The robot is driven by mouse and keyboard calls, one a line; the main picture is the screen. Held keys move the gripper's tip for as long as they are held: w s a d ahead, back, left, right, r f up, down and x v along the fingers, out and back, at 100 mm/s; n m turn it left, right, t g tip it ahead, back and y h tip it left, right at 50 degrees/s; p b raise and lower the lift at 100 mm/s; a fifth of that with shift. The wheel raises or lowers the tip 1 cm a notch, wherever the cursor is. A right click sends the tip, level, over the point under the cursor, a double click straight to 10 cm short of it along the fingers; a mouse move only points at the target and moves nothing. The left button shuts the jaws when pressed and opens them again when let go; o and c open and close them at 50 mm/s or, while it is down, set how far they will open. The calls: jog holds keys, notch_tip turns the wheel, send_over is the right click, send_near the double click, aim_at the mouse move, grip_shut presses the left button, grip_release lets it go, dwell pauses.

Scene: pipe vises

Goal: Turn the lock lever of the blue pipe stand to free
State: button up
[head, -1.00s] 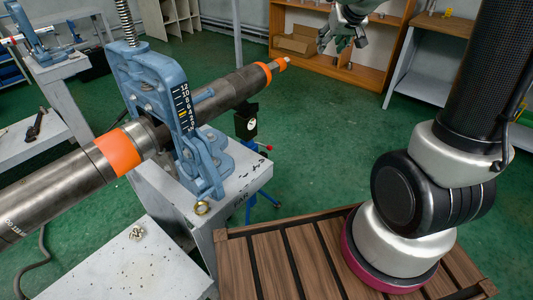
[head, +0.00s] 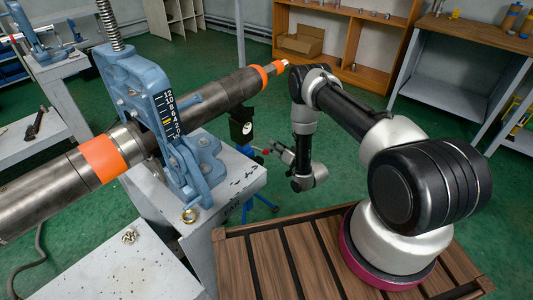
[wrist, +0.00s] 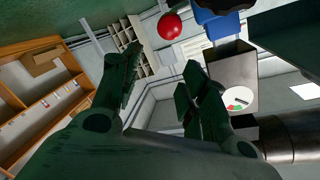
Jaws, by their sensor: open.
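The blue pipe stand (head: 248,208) stands on the floor behind the grey vise table, its lower part partly hidden by it. Its black head (head: 241,126) is beneath the dark pipe. The lock lever's red ball (head: 265,152) sticks out to the right of the stand. In the wrist view the red ball (wrist: 170,26) is at the top, beyond my fingertips, and a round white dial (wrist: 238,100) with green and red marks is at right. My gripper (wrist: 157,85) is open and empty. In the head view it (head: 279,152) is just right of the ball, apparently apart from it.
The long pipe (head: 225,92) with orange bands runs through the large blue vise (head: 150,100) above the stand, close to my arm. The grey table (head: 235,180) is left of my gripper. Green floor to the right is open; wooden shelves (head: 345,60) stand behind.

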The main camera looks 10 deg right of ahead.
aim_at(268, 153)
jog(key=s+f+t, duration=0.1)
jog(key=s+f, duration=0.3)
jog(key=s, duration=0.1)
jog(key=shift+m, duration=0.4)
jog(key=x, duration=0.7)
jog(key=shift+w+a, duration=0.2)
jog(key=shift+a, duration=0.2)
grip_shut()
